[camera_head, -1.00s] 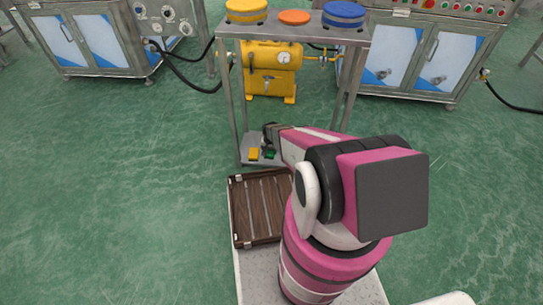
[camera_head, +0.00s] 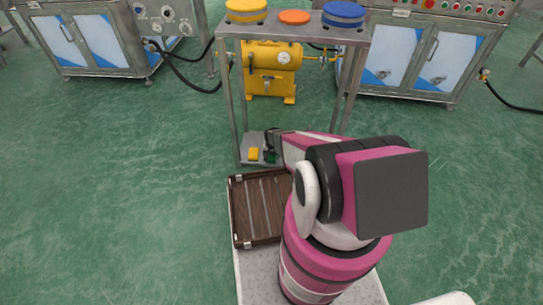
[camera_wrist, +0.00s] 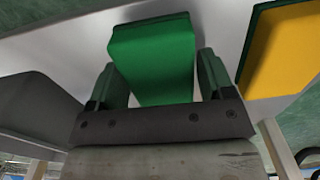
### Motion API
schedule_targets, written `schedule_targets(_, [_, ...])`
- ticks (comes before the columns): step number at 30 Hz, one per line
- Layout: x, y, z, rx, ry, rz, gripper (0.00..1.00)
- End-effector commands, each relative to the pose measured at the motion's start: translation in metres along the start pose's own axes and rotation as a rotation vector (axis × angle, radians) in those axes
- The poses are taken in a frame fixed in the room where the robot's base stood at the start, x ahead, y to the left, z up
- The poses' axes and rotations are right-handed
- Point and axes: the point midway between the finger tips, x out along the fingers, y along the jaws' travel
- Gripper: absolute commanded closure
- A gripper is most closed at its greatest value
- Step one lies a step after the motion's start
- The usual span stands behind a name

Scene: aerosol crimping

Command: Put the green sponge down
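The green sponge (camera_wrist: 153,60) is between the two fingers of my gripper (camera_wrist: 160,75) in the wrist view, with its far end reaching past the fingertips. The fingers lie close along both sides of it, and my gripper looks shut on it. In the head view the green sponge (camera_head: 270,156) shows small and dark under my gripper (camera_head: 272,147), at the low shelf (camera_head: 248,140) of the metal stand. Whether its underside touches the shelf is hard to tell.
A yellow sponge (camera_head: 253,153) lies on the low shelf left of the green one; it also shows in the wrist view (camera_wrist: 285,50). Stand legs (camera_head: 231,105) rise beside my gripper. Yellow, orange and blue discs sit on the top shelf (camera_head: 290,31). A brown slatted case (camera_head: 262,205) lies nearer.

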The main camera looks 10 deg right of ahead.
Motion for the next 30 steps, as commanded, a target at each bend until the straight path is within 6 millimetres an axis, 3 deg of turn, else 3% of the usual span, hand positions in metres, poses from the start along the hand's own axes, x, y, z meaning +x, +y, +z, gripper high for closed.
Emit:
schedule_targets(9, [-0.001, 0.000, 0.000, 0.000, 0.000, 0.000, 0.12])
schedule_targets(14, [-0.012, 0.000, 0.001, 0.000, 0.000, 0.000, 0.12])
schedule_targets(30, [-0.108, 0.000, 0.001, 0.000, 0.001, 0.000, 0.12])
